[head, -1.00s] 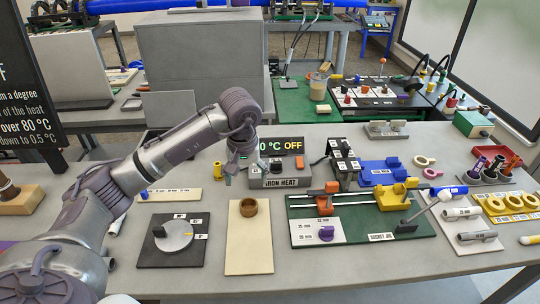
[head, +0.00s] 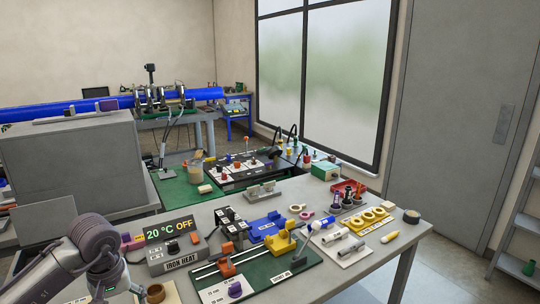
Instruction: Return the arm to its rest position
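My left arm comes in at the lower left of the head view. Its rounded grey-purple wrist stands in front of the iron heat box (head: 172,252), whose display reads 20 °C OFF. My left gripper (head: 122,286) points down below the wrist, close to the wooden ring (head: 155,293). It is small and partly cut by the frame's bottom, so its fingers cannot be told open or shut. My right gripper is not in view.
The socket jig (head: 295,277) with orange and yellow clamps lies right of the heat box on the grey table. Yellow rings (head: 370,217) and a tape roll (head: 411,216) lie near the right edge. A grey cabinet (head: 75,165) stands behind the arm. Floor is open at right.

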